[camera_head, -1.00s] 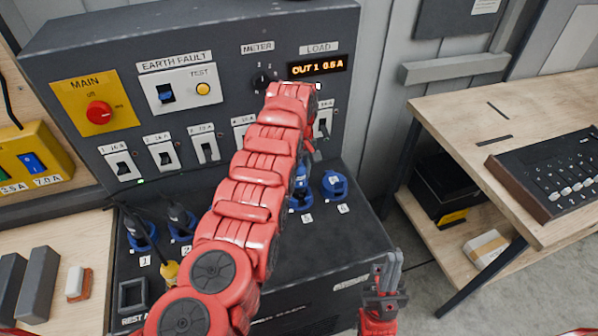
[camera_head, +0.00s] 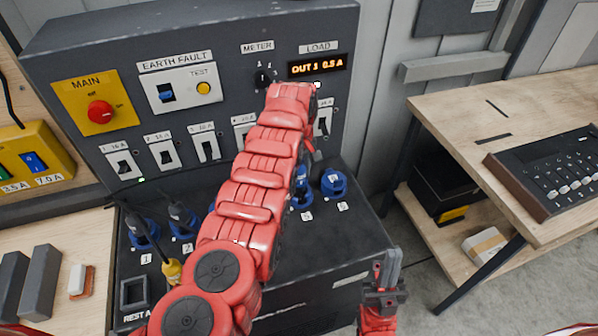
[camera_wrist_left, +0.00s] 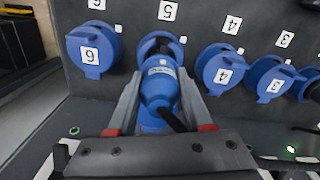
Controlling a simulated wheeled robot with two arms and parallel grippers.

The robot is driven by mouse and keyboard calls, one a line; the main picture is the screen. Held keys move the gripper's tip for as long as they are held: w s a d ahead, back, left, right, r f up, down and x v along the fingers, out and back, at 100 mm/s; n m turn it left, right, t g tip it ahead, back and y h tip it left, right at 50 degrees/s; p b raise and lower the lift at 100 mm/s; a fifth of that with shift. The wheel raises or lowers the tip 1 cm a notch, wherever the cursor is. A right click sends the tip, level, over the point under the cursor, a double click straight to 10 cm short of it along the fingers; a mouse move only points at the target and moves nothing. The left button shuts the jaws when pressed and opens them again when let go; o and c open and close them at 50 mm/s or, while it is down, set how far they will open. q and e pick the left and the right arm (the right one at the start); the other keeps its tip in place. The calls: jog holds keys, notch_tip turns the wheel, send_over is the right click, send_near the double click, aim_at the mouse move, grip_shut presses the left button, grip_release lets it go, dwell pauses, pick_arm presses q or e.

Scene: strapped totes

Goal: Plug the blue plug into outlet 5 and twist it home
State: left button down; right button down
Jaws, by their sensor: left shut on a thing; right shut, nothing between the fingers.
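In the left wrist view the blue plug (camera_wrist_left: 160,88) is between the fingers of my left gripper (camera_wrist_left: 163,98), which is shut on it. A dark cable leaves its near end. The plug lines up with outlet 5 (camera_wrist_left: 154,42), whose blue ring shows behind it; I cannot tell how deep it sits or its twist. Label 5 (camera_wrist_left: 167,10) is beside that outlet. In the head view my red left arm hides most of the gripper and plug; some blue at outlet 5 (camera_head: 303,197) shows beside it. My right gripper (camera_head: 389,268) is shut and empty, right of the panel.
Outlet 6 (camera_wrist_left: 93,48) and outlet 4 (camera_wrist_left: 220,68) flank outlet 5, with their lids down. Dark plugs stand at outlet 1 (camera_head: 142,232) and outlet 2 (camera_head: 181,220). The load display (camera_head: 317,67) is lit. A wooden bench (camera_head: 470,125) stands at right.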

pick_arm(q)
jog(key=shift+f+b, duration=1.45)
jog(key=shift+f, duration=0.55)
dwell(0.8)
jog(key=shift+r+m+p, duration=0.1)
jog(key=shift+m+p, duration=0.25)
jog(key=shift+m, duration=1.15)
jog(key=shift+f+m, duration=0.2)
jog(key=shift+m, duration=0.3)
jog(key=shift+m+b, duration=0.55)
jog(key=shift+m, duration=0.35)
jog(key=shift+a, duration=0.1)
